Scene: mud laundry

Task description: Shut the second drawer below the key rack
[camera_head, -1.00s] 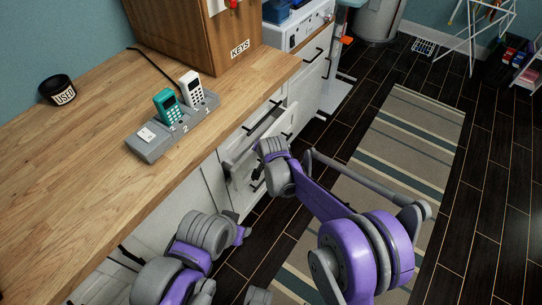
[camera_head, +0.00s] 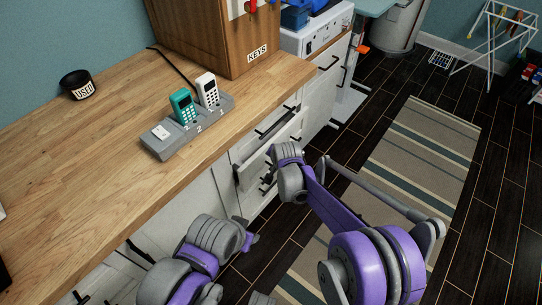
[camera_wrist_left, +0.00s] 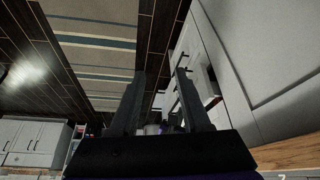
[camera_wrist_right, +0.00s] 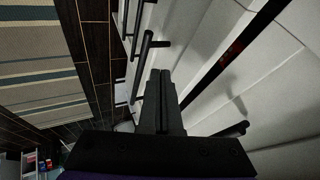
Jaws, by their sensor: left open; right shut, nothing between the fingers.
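The wooden key rack (camera_head: 215,40), labelled KEYS, stands on the counter in the head view. Below the counter edge is a stack of white drawers with dark bar handles. One drawer (camera_head: 256,166) below the top one stands out from the cabinet face; my right wrist partly covers it. My right gripper (camera_wrist_right: 160,75) is shut and empty, its fingertips close to the drawer fronts and a bar handle (camera_wrist_right: 148,46); contact cannot be told. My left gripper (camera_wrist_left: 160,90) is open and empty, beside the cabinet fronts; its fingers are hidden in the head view.
The wooden counter (camera_head: 90,150) carries a grey dock (camera_head: 165,143) with two handsets and a black USED cup (camera_head: 77,85). A striped rug (camera_head: 425,160) lies on the dark floor (camera_head: 490,200). A white drying rack (camera_head: 492,45) stands at the back right.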

